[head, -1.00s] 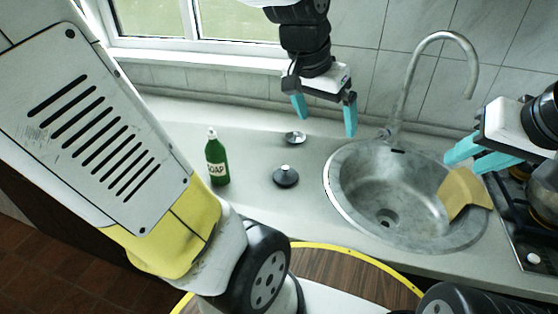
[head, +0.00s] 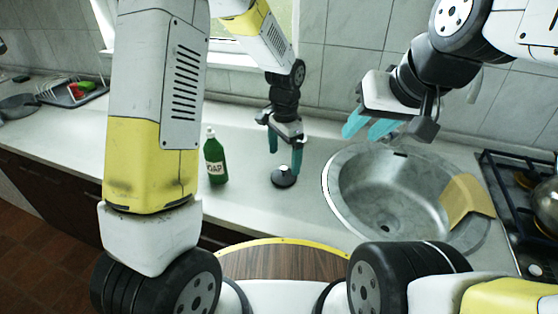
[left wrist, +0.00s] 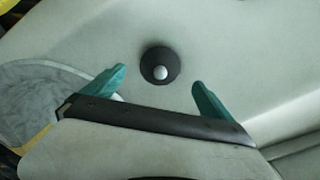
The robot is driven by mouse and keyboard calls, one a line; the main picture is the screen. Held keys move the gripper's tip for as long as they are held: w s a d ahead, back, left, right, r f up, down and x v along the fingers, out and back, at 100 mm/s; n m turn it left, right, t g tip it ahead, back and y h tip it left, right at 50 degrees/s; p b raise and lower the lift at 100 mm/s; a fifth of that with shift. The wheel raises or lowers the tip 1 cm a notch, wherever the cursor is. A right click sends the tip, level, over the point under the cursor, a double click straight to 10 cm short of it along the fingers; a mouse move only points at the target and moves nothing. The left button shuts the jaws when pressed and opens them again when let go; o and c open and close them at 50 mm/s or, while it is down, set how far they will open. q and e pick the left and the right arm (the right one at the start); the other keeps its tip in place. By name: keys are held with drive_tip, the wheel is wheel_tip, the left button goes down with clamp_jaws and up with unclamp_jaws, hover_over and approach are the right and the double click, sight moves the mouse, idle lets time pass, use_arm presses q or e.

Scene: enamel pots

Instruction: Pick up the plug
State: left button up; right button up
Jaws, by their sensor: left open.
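The plug (head: 284,180) is a black disc with a pale knob on top. It rests on the counter between the soap bottle and the sink. In the left wrist view the plug (left wrist: 150,58) lies just beyond the gap between my fingertips. My left gripper (head: 284,164) is open and points down over the plug, with its teal fingers on either side of the knob in the head view. The fingers also show in the left wrist view (left wrist: 159,77), apart and empty. My right gripper (head: 362,137) is open and empty above the sink's back left rim.
A green soap bottle (head: 215,160) stands left of the plug. The metal sink (head: 350,205) is to the right, with a tan cloth or sponge (head: 465,198) on its right rim. A stove (head: 515,185) is at far right. The counter in front of the plug is clear.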

sight(284, 167)
use_arm(q)
wheel_tip(284, 167, down, 6)
drive_tip(key=shift+w+r, duration=0.1)
drive_tip(key=c, duration=1.4)
drive_tip(key=shift+c, duration=0.2)
drive_tip(key=shift+r, duration=0.1)
